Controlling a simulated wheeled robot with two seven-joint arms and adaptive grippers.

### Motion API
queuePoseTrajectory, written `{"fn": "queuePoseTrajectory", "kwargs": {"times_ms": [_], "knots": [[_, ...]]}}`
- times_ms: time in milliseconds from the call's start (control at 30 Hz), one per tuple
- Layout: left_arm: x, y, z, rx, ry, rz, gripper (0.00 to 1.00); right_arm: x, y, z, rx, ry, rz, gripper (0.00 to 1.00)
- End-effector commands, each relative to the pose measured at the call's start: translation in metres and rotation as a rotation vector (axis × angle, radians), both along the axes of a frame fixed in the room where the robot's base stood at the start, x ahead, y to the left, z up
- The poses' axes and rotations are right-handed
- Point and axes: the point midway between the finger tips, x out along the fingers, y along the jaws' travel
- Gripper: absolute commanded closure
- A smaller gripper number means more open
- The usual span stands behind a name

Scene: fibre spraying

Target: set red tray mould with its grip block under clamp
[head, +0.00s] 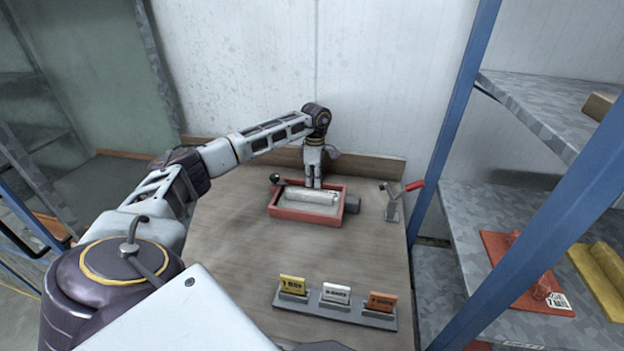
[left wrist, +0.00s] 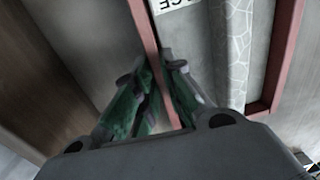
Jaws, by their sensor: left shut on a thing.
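The red tray mould (head: 302,217) lies on the bench in the head view, with a pale grey roll-like shape inside. A dark grey block (head: 351,205), probably its grip block, juts from its right end. My left gripper (head: 314,184) points down at the tray's far wall. In the left wrist view, the green-padded fingers (left wrist: 158,68) are shut on the thin red tray wall (left wrist: 151,40). The clamp (head: 392,205), with a red-tipped lever (head: 414,186), stands right of the block, apart from it. My right gripper is not in view.
A rack with yellow, white and orange cards (head: 336,293) stands at the bench front. A dark knob (head: 275,179) sits by the tray's far left corner. A blue-posted shelf (head: 452,215) on the right holds red and yellow pieces. The bench left of the tray is clear.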

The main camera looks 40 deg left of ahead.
Motion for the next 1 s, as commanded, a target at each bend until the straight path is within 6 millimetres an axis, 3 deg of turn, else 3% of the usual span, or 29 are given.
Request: {"fn": "queuePoseTrajectory", "kwargs": {"times_ms": [1000], "knots": [[0.018, -0.032, 0.002, -0.001, -0.004, -0.001, 1.00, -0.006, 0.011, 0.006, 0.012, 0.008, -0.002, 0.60]]}}
